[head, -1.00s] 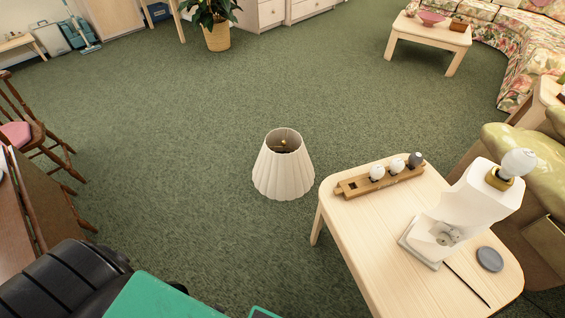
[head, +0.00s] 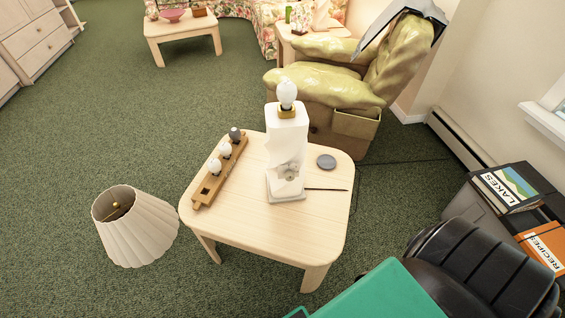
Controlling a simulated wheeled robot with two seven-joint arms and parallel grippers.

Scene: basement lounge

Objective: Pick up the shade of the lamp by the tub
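The cream pleated lamp shade (head: 142,232) sits on the green carpet at the lower left of the head view, left of the side table. Its narrower open top, with a small brass fitting inside, faces up. The white lamp base (head: 287,150) stands on the table with a bare bulb (head: 287,93) in a brass socket. A dark grey tub (head: 462,206) with books on it is at the right. Neither of my grippers shows.
The pale wooden side table (head: 245,232) also holds a bulb rack (head: 221,170), a grey disc (head: 326,161) and a thin dark stick (head: 326,189). A green armchair (head: 330,90) stands behind it. Carpet around the shade is clear, except the table on its right.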

